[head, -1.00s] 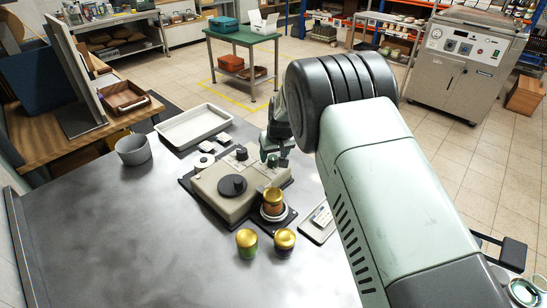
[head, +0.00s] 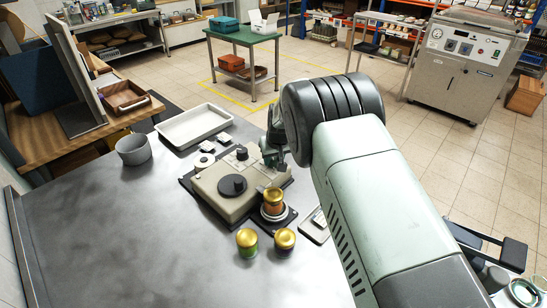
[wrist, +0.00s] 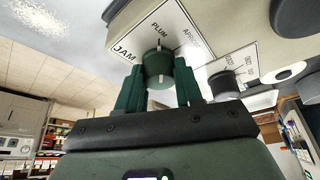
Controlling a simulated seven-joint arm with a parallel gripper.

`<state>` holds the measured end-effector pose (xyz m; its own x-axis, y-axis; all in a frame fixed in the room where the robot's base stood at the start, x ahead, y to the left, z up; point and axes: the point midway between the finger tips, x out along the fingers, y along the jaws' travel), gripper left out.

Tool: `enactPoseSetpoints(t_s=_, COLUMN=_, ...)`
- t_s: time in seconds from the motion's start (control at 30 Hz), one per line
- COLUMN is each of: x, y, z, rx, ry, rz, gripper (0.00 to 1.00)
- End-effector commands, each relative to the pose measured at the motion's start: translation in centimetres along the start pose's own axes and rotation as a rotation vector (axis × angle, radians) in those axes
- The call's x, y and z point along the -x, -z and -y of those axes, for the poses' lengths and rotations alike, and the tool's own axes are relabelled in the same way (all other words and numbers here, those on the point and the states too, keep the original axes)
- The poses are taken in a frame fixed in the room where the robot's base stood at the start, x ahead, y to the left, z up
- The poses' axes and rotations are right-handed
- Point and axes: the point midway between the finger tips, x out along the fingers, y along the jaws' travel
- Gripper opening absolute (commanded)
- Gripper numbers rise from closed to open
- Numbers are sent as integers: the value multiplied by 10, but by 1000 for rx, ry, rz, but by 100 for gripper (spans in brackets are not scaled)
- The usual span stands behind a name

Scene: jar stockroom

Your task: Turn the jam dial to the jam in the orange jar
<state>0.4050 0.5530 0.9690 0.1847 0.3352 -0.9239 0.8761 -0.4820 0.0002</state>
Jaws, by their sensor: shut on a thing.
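The dispenser (head: 215,192) is a beige box on the metal table. Its green jam dial (wrist: 158,66) shows in the wrist view beside a white label reading JAM, PLUM and a partly hidden word starting APRI. A pale mark on the dial lies near PLUM; its exact setting is hard to tell. My gripper (wrist: 160,88) is shut on the dial, one finger on each side. In the head view my gripper (head: 272,156) covers the dial. The orange jar (head: 273,202), gold-lidded, stands on a round plate at the dispenser's front.
A green jar (head: 247,245) and a dark jar (head: 285,242), both gold-lidded, stand in front. A black knob (head: 232,185) and a smaller dark knob (head: 242,153) sit on the dispenser. A white tray (head: 195,127) and grey bowl (head: 133,151) lie behind left. The table's left front is clear.

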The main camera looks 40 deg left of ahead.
Motion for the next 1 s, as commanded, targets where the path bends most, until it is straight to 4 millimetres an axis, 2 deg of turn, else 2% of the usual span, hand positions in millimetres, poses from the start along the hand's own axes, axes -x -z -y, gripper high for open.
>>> enactPoseSetpoints(t_s=0.37, x=0, y=0, z=1, rx=-104, ry=-45, rz=0, gripper=5)
enactPoseSetpoints(t_s=1.0, x=0, y=1, z=4, rx=-596, ry=-250, rz=0, gripper=5)
